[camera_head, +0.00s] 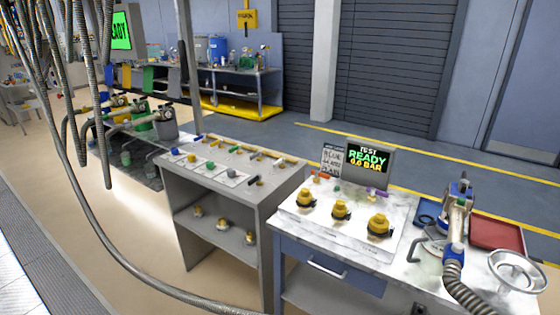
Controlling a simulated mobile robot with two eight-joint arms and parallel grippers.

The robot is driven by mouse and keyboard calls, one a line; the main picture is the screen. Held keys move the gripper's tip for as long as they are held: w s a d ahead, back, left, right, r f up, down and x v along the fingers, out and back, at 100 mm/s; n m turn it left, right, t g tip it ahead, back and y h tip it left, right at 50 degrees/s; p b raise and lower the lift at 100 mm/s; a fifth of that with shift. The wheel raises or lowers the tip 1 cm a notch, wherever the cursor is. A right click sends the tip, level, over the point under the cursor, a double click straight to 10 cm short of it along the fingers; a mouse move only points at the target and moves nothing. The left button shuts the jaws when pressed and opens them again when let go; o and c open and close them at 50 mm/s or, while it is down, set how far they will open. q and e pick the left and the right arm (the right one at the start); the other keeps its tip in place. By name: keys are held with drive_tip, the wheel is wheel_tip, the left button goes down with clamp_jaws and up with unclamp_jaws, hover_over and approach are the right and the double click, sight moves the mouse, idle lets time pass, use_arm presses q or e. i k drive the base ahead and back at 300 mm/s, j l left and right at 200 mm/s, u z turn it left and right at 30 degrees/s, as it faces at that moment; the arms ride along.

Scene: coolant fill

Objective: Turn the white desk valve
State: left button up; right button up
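A pale grey-white handwheel (517,270) is at the desk's right end, near the picture's edge. No valve looks clearly white. I cannot tell which one the task names. Neither of my grippers is in view, and nothing touches the valves or the handwheel.
A screen (368,162) reading "READY 6.0 BAR" stands behind the valves. A nozzle (455,220) with a ribbed hose (462,285) and a red tray (495,231) are right of them. A grey shelf unit (220,205) adjoins on the left. Hoses hang at the left.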

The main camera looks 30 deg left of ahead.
sight(282, 160)
drive_tip(key=i+j+z, duration=0.1)
drive_tip(key=i+j, duration=0.15)
drive_tip(key=i+j+z, duration=0.1)
drive_tip(key=j, duration=0.4)
drive_tip(key=i+j+z, duration=0.15)
drive_tip(key=i+j, duration=0.15)
drive_tip(key=j, duration=0.1)
